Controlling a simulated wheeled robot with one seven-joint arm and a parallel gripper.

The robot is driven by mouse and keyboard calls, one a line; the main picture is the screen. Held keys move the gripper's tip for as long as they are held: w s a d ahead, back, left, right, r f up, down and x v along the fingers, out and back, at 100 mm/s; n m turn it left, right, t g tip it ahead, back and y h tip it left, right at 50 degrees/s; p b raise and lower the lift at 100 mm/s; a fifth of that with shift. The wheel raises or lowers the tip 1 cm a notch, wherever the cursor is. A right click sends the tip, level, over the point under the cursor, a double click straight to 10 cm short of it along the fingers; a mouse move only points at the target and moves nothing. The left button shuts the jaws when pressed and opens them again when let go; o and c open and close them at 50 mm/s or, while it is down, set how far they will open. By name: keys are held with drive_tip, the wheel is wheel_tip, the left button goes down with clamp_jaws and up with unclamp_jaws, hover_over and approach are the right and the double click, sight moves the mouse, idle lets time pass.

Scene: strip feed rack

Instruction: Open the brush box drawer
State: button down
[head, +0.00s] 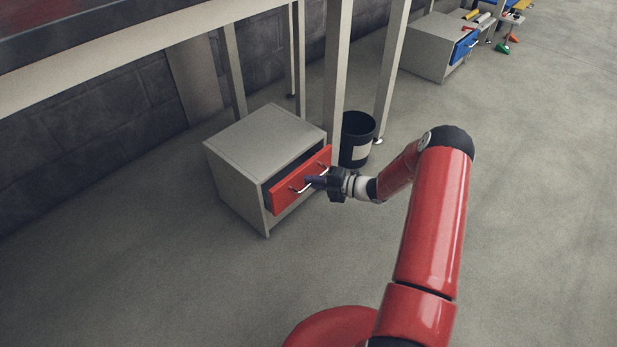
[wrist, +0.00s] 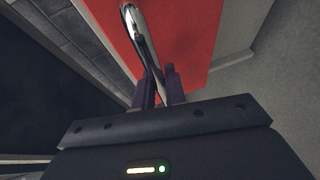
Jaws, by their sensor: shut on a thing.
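The brush box is a grey cabinet (head: 235,175) on the floor, below the bench. Its red-fronted drawer (head: 283,192) stands slightly out, with a dark gap above the front. The drawer has a silver bar handle (head: 297,188). My gripper (head: 312,182) reaches the handle from the right. In the wrist view, the purple fingers (wrist: 159,86) are shut on the silver handle (wrist: 140,35), with the red drawer front (wrist: 190,40) behind it. The inside of the drawer is hidden.
A black bin (head: 357,128) with a pale label stands just behind and right of the cabinet, near the bench legs (head: 337,70). A second grey cabinet with a blue drawer (head: 465,46) is at the back right. The floor in front is clear.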

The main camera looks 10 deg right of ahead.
drive_tip(key=s+d+p, duration=0.3)
drive_tip(key=s+d, duration=0.6)
drive_tip(key=s, duration=0.3)
drive_tip(key=shift+s+p, duration=0.4)
drive_tip(key=shift+d, duration=0.1)
drive_tip(key=c, duration=1.5)
unclamp_jaws()
drive_tip(key=shift+o, duration=0.2)
drive_tip(key=v, duration=0.7)
drive_tip(key=shift+s+d, duration=0.2)
drive_tip(key=shift+d, duration=0.15)
drive_tip(key=shift+r, duration=0.1)
